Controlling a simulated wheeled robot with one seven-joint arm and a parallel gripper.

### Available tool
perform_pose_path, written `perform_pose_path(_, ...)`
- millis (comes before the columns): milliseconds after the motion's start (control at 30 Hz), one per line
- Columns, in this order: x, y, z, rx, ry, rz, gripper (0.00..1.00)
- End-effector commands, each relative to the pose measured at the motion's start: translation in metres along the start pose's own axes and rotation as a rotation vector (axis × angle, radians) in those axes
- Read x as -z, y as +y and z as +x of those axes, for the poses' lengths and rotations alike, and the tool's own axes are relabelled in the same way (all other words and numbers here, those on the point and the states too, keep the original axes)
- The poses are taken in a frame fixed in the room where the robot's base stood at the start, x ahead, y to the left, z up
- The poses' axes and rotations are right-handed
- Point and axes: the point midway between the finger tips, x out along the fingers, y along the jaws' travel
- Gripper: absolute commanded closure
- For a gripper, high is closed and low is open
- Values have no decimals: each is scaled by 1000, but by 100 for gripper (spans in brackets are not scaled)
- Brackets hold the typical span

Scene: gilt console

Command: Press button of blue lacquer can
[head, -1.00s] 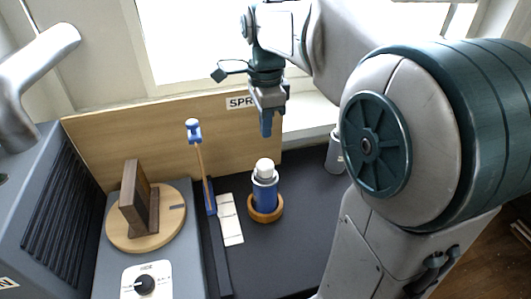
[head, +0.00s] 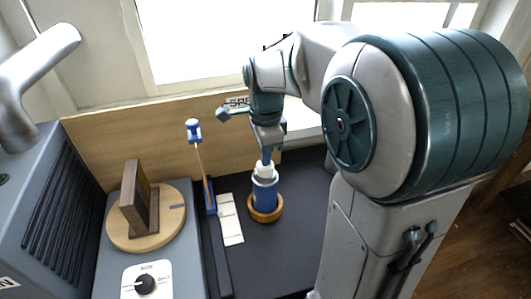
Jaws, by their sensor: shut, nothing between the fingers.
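The blue lacquer can (head: 263,196) stands upright on a round wooden base (head: 265,214) on the dark surface. It has a white top (head: 265,170), where its button is partly hidden by my fingers. My gripper (head: 267,158) is shut and empty, pointing down, with its fingertips right at the can's top. I cannot tell whether they touch it or whether the button is pushed down.
A blue-headed stick (head: 200,155) stands left of the can, beside a pale card strip (head: 230,220). Farther left, a round wooden turntable (head: 145,240) carries a brown upright block (head: 139,199). A wooden backboard (head: 150,135) stands behind. The dark surface in front of the can is clear.

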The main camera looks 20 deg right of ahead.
Motion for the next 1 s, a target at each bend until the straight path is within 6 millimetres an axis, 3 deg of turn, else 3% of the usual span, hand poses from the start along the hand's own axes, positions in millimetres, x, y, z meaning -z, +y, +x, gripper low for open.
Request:
perform_pose_path(167,0,1,20,-4,0,0,100)
perform_pose_path(567,0,2,19,-11,1,0,100)
perform_pose_path(733,0,2,-1,-4,0,0,100)
perform_pose_path(1000,1,0,-52,27,-1,2,100)
